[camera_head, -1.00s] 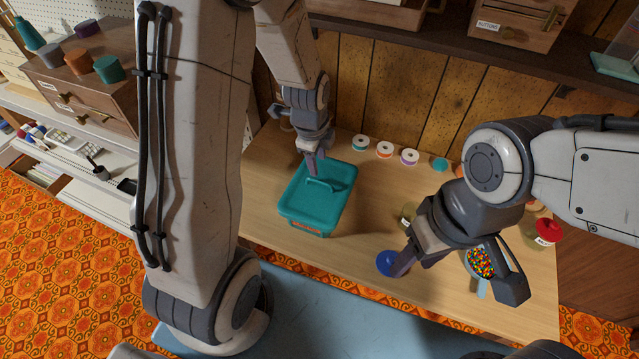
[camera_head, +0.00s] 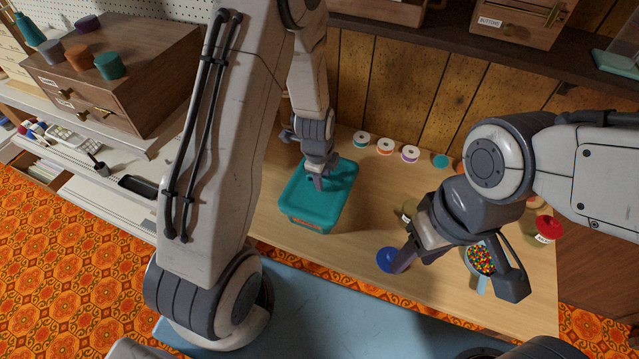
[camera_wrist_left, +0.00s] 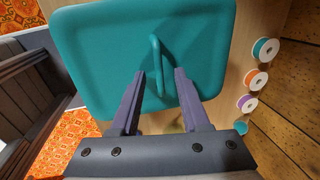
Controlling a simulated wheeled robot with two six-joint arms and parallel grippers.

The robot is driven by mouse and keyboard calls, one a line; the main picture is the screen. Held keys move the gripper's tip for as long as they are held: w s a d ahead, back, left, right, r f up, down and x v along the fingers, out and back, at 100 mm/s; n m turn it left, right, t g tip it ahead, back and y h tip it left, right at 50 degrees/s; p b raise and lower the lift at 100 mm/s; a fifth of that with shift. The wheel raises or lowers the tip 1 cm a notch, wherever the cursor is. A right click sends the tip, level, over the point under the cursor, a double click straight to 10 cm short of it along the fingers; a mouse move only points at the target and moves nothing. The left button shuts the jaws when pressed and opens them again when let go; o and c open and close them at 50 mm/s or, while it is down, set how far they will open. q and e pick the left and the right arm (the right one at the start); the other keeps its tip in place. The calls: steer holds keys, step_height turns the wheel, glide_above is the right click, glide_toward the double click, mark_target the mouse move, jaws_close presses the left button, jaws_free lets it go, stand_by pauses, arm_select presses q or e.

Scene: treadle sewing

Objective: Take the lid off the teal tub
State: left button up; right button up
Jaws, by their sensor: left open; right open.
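The teal tub (camera_head: 308,220) stands on the wooden table with its teal lid (camera_head: 303,200) on it. A raised handle (camera_wrist_left: 156,66) rises from the middle of the lid in the left wrist view. My left gripper (camera_head: 320,183) is over the lid, and its open fingers (camera_wrist_left: 160,80) point at the handle from either side, with the handle's near end between the fingertips. I cannot tell whether they touch it. My right gripper (camera_head: 455,270) is open over the right part of the table, above a blue round thing (camera_head: 389,259) and a scoop of colored beads (camera_head: 481,260).
Several thread spools (camera_head: 385,147) stand along the back of the table (camera_head: 350,255). A red-lidded jar (camera_head: 548,228) is at the right. A wooden drawer box (camera_head: 120,70) sits on the left bench. The table in front of the tub is clear.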

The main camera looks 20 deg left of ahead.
arm_select(q)
jaws_close()
steer(key=shift+r, duration=0.1)
